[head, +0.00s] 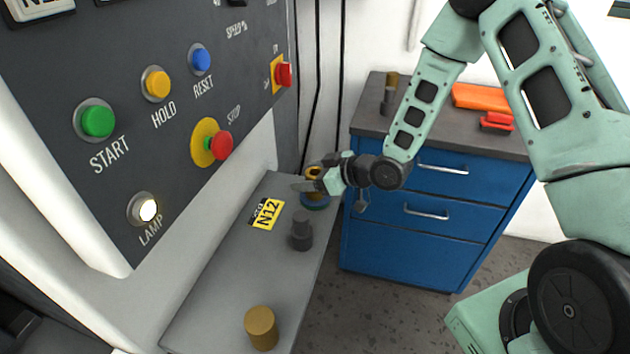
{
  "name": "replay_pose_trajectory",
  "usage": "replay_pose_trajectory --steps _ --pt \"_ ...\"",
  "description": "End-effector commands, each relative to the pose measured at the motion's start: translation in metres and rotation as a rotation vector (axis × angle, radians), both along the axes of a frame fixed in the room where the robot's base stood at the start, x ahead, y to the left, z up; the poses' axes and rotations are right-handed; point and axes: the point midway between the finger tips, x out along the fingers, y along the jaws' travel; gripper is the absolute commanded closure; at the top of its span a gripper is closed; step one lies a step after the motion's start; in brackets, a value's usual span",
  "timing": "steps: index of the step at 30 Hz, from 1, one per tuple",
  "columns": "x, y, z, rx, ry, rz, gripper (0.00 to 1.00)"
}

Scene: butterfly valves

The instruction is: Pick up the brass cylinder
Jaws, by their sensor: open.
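A brass cylinder (261,328) stands upright near the front end of the grey shelf (222,297). A second, smaller brass-coloured piece (392,79) shows on the blue cabinet's top at the back. My gripper (305,186) is over the far end of the shelf, well away from the front cylinder.
A dark stepped part (302,230) stands on the shelf between my gripper and the front cylinder. A yellow N12 label (267,214) lies beside it. The control panel (120,60) rises at left. A blue cabinet (420,225) stands at right, with orange and red items on top.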

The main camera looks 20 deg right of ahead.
Motion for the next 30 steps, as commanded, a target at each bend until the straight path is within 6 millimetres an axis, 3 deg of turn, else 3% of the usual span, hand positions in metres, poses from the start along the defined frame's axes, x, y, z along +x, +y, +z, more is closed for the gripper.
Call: replay_pose_trajectory --steps 8,15,16,30 --pt "0.003 0.002 -0.002 0.0 0.0 -0.001 0.32" --pt "0.003 0.002 -0.002 0.0 0.0 -0.001 0.96" --pt "0.003 0.002 -0.002 0.0 0.0 -0.001 1.0" --pt "0.003 0.002 0.011 0.001 -0.004 0.0 1.0"
